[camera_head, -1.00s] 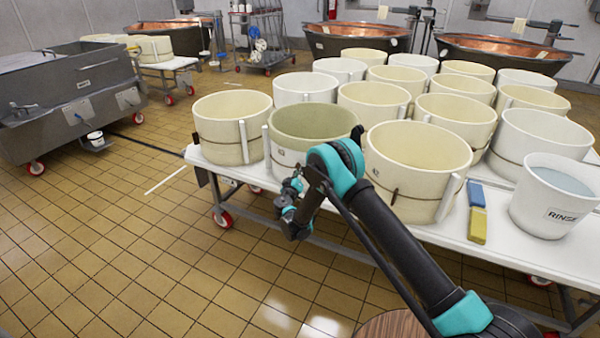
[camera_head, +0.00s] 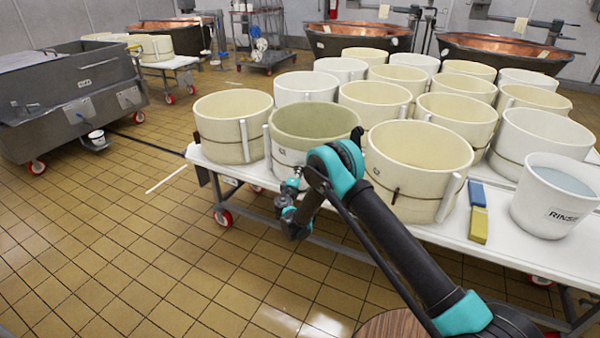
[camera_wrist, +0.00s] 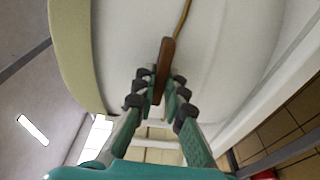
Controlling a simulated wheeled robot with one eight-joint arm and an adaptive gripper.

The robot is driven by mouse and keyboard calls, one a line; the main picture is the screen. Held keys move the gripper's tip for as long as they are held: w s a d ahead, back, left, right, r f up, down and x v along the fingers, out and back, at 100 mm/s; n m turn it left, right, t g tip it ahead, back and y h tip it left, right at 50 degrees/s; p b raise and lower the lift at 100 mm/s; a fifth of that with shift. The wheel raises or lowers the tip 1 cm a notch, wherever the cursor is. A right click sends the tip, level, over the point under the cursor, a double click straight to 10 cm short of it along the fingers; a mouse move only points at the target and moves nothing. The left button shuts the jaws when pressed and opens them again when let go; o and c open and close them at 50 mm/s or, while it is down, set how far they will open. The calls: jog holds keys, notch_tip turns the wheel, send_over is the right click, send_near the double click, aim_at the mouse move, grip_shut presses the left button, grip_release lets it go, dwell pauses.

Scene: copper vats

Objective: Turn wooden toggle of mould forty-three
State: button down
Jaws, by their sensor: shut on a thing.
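A brown wooden toggle (camera_wrist: 167,58) shows in the wrist view, standing nearly upright in the picture against the white wall of a mould (camera_wrist: 115,50). A tan cord runs up from its upper end. My gripper (camera_wrist: 160,88) is shut on the lower part of the toggle, with dark finger pads on both sides. In the head view the mould at my gripper is the front one with a greenish inside (camera_head: 316,122). A small dark number on its wall is too small to read surely. The toggle is hidden there behind my arm.
Other moulds stand close on both sides, one at the left (camera_head: 233,110) and one at the right (camera_head: 418,150). The tiled floor in front is clear.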

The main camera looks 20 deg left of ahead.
jog(key=shift+s+n, duration=0.1)
jog(key=shift+n, duration=0.5)
jog(key=c, duration=1.6)
grip_release()
jog(key=s, duration=0.4)
jog(key=s+d, duration=0.1)
jog(key=s, duration=0.6)
jog(key=shift+s+d, duration=0.25)
jog(key=shift+s, duration=0.15)
